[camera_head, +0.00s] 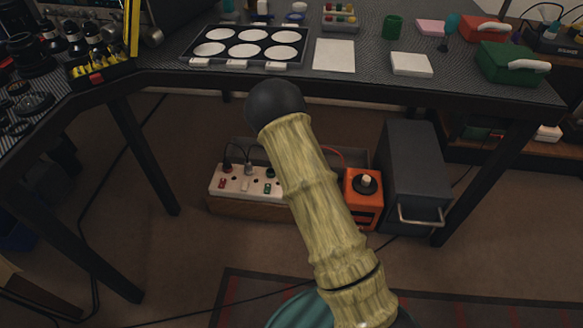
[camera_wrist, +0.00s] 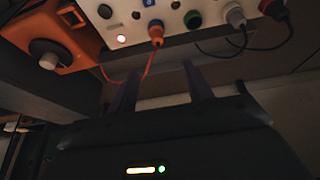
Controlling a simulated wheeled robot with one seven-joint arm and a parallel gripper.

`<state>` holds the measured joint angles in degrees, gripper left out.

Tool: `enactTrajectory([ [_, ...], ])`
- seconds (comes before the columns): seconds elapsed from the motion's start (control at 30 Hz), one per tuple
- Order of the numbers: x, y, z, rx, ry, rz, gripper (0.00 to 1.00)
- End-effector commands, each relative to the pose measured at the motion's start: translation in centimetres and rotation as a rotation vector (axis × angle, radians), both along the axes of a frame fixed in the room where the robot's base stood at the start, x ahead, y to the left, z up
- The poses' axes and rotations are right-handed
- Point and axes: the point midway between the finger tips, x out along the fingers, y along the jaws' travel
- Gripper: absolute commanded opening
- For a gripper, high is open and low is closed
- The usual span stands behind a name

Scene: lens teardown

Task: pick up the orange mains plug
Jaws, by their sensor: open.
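The orange mains plug (camera_wrist: 156,34) sits upright in the white socket strip (camera_wrist: 178,16) in the wrist view, with a thin orange-red cord trailing from it.
An orange box with a round knob (camera_head: 364,196) stands right of the strip, beside a dark grey cabinet (camera_head: 415,165). Open floor lies in front.

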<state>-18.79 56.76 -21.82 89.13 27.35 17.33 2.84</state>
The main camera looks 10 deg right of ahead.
Motion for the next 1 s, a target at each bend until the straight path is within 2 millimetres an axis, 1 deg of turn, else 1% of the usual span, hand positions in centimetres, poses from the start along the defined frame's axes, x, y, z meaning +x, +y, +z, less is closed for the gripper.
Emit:
enactTrajectory([
  [0.27,0.0,-0.2,0.0,0.000,0.000,-0.003,0.50],
  [0.37,0.1,-0.3,-0.5,-0.001,0.000,-0.004,0.50],
  [0.47,0.5,-0.5,-1.7,0.000,0.001,-0.004,0.50],
  [0.6,1.3,-0.7,-4.1,-0.002,0.002,-0.003,0.50],
  [1.0,3.8,-1.3,-10.2,0.000,0.000,0.000,0.50],
])
